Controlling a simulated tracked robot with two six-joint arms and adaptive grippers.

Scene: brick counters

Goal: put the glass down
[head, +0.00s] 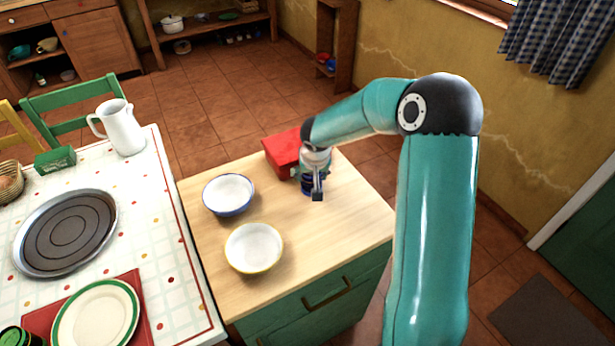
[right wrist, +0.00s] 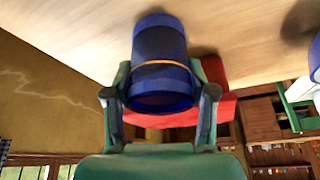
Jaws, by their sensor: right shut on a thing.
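The blue glass (right wrist: 160,45) with a thin yellow band is between the fingers of my right gripper (right wrist: 161,100) in the right wrist view. The gripper is shut on it. In the head view my right gripper (head: 312,188) is over the back right of the wooden counter top (head: 330,235), and only a little of the dark blue glass (head: 307,187) shows behind the fingers. The glass is close to the wood; I cannot tell whether its base touches. My left gripper is out of view.
A red box (head: 281,152) stands right behind the glass. A blue-rimmed bowl (head: 229,194) and a yellow-rimmed bowl (head: 254,248) stand to the left. The counter's right front is clear. A set table with a white jug (head: 122,128) adjoins on the left.

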